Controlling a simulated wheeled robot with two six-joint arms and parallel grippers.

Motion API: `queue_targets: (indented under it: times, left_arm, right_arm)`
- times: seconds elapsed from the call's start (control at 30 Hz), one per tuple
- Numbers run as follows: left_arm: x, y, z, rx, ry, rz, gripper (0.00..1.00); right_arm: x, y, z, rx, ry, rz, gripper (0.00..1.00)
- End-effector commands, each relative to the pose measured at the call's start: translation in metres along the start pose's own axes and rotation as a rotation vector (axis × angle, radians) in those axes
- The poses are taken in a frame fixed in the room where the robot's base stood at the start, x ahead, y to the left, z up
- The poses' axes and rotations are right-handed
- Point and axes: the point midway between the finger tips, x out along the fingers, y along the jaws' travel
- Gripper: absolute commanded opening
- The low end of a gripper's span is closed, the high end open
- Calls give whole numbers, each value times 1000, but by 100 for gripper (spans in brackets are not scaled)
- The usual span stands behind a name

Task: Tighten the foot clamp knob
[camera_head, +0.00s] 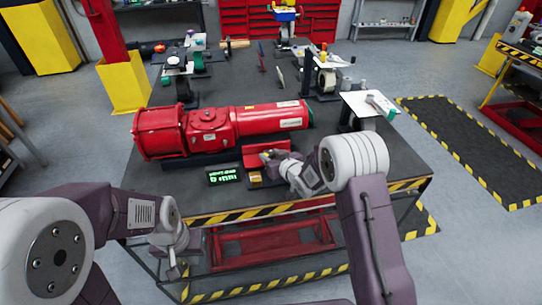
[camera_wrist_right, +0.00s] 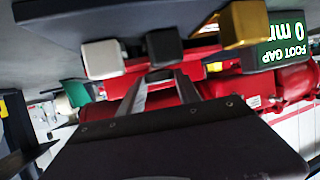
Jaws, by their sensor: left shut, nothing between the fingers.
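The red actuator (camera_head: 215,128) lies across the table. A red upright plate (camera_head: 254,153) stands at its front, and my right gripper (camera_head: 268,156) reaches to it. In the right wrist view two metal fingers (camera_wrist_right: 163,84) stand apart, pointing at a dark block (camera_wrist_right: 164,46). I cannot tell whether they grip it. A pale block (camera_wrist_right: 103,58) and a gold block (camera_wrist_right: 245,24) flank it. I cannot tell which part is the clamp knob. My left gripper (camera_head: 176,270) is shut and empty, low at the table's front edge.
A small display (camera_head: 223,176) stands left of my right gripper; it reads FOOT GAP 0 mm in the right wrist view (camera_wrist_right: 283,55). A white-topped stand (camera_head: 368,104) is at the right. The striped front edge (camera_head: 235,215) borders the table.

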Motion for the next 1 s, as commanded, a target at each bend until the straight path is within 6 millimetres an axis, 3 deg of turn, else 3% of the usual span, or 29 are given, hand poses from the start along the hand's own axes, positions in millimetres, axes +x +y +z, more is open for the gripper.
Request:
queue_targets:
  times: [0.33, 0.6, 1.0]
  left_arm:
    - [12, 0, 1, 0, 0, 0, 0]
    - [28, -1, 3, 0, 0, 0, 0]
    - [-12, 0, -1, 0, 0, 0, 0]
  right_arm:
    - [1, -3, 2, 20, 1, 47, 0]
    - [1, -9, 0, 89, 2, 212, 0]
    - [1, -14, -7, 196, -2, 479, 0]
